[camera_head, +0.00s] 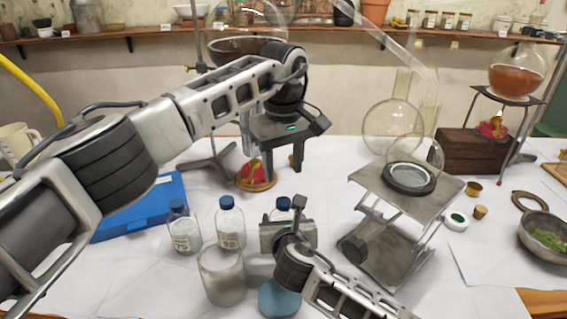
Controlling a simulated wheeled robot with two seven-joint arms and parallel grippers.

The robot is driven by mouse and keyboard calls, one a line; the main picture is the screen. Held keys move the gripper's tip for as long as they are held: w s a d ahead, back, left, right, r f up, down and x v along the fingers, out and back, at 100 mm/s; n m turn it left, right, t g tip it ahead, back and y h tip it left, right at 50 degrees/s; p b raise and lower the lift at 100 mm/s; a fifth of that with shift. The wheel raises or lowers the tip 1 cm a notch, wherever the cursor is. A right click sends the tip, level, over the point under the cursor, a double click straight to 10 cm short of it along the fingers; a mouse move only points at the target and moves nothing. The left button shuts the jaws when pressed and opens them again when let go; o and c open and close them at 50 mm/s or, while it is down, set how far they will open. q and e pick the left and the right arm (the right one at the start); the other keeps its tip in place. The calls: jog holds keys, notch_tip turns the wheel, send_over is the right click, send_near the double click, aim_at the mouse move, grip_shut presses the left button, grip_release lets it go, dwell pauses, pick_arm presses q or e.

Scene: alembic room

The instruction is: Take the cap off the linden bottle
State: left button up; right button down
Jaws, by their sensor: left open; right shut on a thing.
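Three clear bottles with dark blue caps stand on the white-covered table: a left bottle (186,233), a middle bottle (231,228) and a right bottle (272,215). Their labels are too small to read surely, so I cannot tell by name which is the linden bottle. My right gripper (286,226) is shut on the right bottle and hides most of its body; its blue cap (283,204) shows above the gripper. My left gripper (273,162) is open and empty, pointing down above and behind that cap, apart from it.
A glass beaker (222,280) and a blue round object (279,299) stand close in front. A blue case (130,215) lies left. A metal lab jack (430,196) stands right. A burner (256,174) and stand are behind.

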aim_at(284, 201)
pick_arm(q)
jog(key=m, duration=0.4)
jog(key=shift+m, duration=0.4)
jog(key=shift+f+m, duration=0.2)
jog(key=shift+m, duration=0.3)
notch_tip(284, 201, down, 8)
jog(key=shift+r, duration=0.2)
